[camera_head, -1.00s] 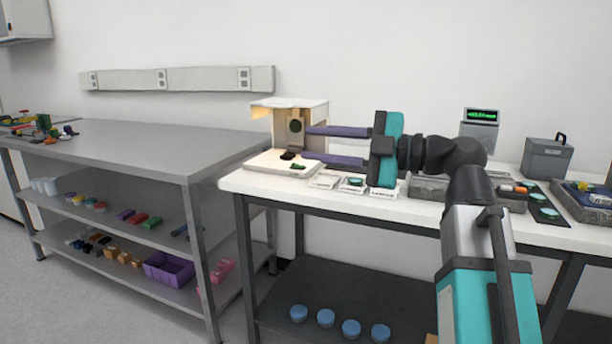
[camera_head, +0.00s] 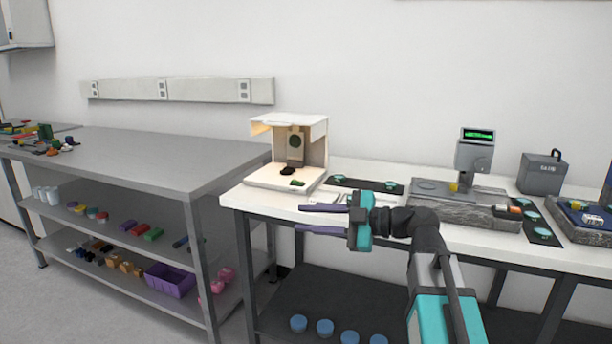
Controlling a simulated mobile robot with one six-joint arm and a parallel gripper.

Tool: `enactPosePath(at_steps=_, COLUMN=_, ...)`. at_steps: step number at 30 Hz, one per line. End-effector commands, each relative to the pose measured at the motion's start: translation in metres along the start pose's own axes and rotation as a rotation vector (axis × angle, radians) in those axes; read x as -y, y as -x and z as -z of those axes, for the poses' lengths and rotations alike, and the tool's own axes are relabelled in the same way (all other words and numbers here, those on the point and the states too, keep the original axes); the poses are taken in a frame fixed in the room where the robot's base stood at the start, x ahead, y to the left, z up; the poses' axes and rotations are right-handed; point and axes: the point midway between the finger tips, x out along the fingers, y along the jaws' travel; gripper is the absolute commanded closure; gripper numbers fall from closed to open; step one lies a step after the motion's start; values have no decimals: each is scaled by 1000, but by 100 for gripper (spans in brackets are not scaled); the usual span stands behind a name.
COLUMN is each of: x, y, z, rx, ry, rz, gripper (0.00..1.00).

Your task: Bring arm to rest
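My gripper (camera_head: 301,218) is at the front edge of the white table (camera_head: 385,231), with its two purple fingers pointing left. The fingers are apart and nothing shows between them. My arm reaches in from the lower right, with the teal gripper body in front of the table edge. The white open-fronted instrument (camera_head: 316,158) stands behind and left of the gripper, clear of it. A dark piece (camera_head: 287,170) and a green piece (camera_head: 297,183) lie on its base.
A dark mat (camera_head: 350,184) with teal discs lies behind my gripper. A gauge with a green display (camera_head: 474,155) stands on a grey stone base (camera_head: 432,190) to the right, beside a grey box (camera_head: 541,174). A grey metal bench (camera_head: 150,150) stands left. Blue round pieces (camera_head: 325,327) sit on the lower shelf.

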Motion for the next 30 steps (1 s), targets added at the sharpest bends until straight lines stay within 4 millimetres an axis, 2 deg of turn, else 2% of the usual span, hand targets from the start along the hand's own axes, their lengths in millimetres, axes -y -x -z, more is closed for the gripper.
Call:
enactPosePath(at_steps=14, x=74, y=-27, z=-87, rx=102, ry=-211, rz=118, gripper=72)
enactPosePath(at_steps=23, x=136, y=-36, z=-135, rx=187, ry=-374, rz=203, gripper=72)
enactPosePath(at_steps=30, x=194, y=-38, z=-167, rx=269, ry=-518, rz=277, gripper=72)
